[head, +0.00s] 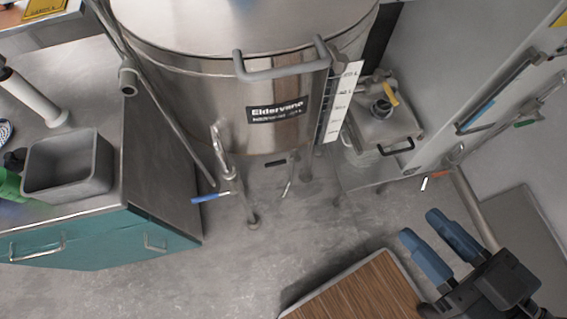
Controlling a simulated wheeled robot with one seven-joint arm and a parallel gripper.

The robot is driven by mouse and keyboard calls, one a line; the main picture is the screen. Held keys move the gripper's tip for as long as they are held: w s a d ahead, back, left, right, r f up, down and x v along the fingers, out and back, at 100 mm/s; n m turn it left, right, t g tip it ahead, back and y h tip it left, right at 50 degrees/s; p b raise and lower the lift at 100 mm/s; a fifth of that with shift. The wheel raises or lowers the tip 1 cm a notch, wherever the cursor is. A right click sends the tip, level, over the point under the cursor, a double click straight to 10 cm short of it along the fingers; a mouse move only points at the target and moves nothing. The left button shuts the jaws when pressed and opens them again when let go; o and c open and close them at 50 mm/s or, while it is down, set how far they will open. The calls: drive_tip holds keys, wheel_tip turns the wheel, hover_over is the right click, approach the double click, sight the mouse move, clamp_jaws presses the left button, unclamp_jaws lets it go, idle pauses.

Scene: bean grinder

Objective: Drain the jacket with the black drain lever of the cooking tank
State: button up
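The cooking tank (215,90) is a large steel cylinder with a name plate on its front, at the top middle of the head view. A small black lever (275,163) shows low under the tank's front edge, right of the front tap; I take it for the drain lever, though its mount is hidden. A blue-handled lever (211,197) sits on the tap pipe to its left. My gripper (419,226) has two blue fingers, spread apart and empty. It is at the lower right, well right of the black lever and touching nothing.
A wood-topped surface (362,296) lies at the bottom, left of my gripper. A steel box with a black handle (396,147) stands right of the tank. A red-orange handle (433,174) is near the right wall. A teal cabinet (95,245) stands left. Floor (300,225) before the tank is clear.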

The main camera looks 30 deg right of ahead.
drive_tip(key=shift+o, duration=0.2)
drive_tip(key=w+f+n+b, duration=0.1)
drive_tip(key=f+b, duration=0.1)
drive_tip(key=f, duration=0.2)
drive_tip(key=w+f+n+b, duration=0.1)
drive_tip(key=f+b, duration=0.1)
drive_tip(key=f, duration=0.2)
drive_tip(key=w+f+n+b, duration=0.1)
drive_tip(key=f+b, duration=0.1)
drive_tip(key=f, duration=0.2)
drive_tip(key=shift+w+y, duration=0.3)
drive_tip(key=n+t+y+b, duration=0.1)
drive_tip(key=n+y+b, duration=0.1)
drive_tip(key=n+b, duration=1.55)
approach(275, 162)
drive_tip(key=w+f+m+b, duration=0.1)
drive_tip(key=w+m+b, duration=0.1)
drive_tip(key=x, duration=0.8)
drive_tip(key=shift+a+f+b, duration=0.1)
drive_tip(key=shift+a+b, duration=0.1)
drive_tip(key=shift+b, duration=0.15)
clamp_jaws()
